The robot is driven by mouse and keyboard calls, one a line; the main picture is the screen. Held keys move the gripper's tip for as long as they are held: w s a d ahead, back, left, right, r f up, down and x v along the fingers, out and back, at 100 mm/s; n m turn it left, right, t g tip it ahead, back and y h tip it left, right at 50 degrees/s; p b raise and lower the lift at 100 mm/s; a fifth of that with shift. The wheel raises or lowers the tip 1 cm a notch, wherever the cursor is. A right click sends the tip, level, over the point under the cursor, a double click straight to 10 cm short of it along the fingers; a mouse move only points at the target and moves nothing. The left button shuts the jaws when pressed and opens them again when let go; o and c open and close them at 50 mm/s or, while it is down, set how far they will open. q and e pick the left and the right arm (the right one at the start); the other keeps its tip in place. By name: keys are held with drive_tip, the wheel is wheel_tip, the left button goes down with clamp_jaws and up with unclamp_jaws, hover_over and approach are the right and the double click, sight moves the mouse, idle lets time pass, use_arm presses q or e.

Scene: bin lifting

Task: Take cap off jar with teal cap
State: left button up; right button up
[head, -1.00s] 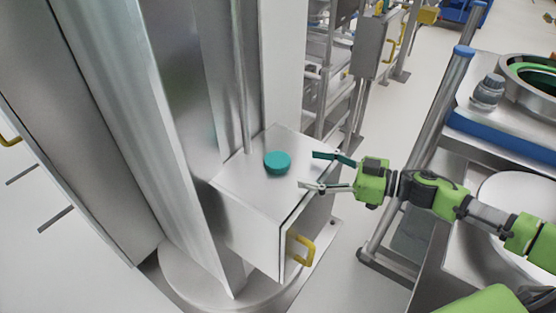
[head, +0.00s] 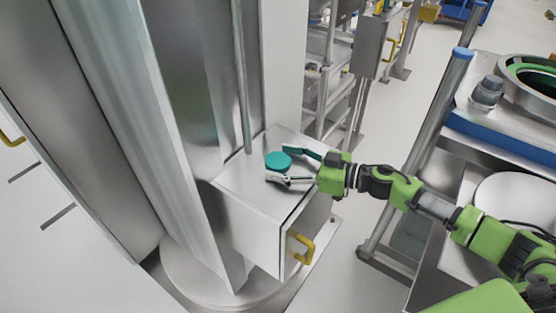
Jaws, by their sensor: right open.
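The teal cap (head: 278,160) is a round disc on the flat top of the metal box (head: 240,184). From this angle I see no jar body under it and cannot tell how tall it is. My right gripper (head: 279,164) comes in from the right over the box top. Its two fingers are spread, one at the cap's far right side and one along its near side. I cannot tell whether either finger touches the cap. My left gripper is not in view.
A tall metal column (head: 150,130) stands left of the box. A yellow handle (head: 300,247) sits on the box's front face. To the right is a metal machine with a blue-capped post (head: 462,53) and a grey knob (head: 487,90).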

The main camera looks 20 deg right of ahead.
drive_tip(key=c, duration=1)
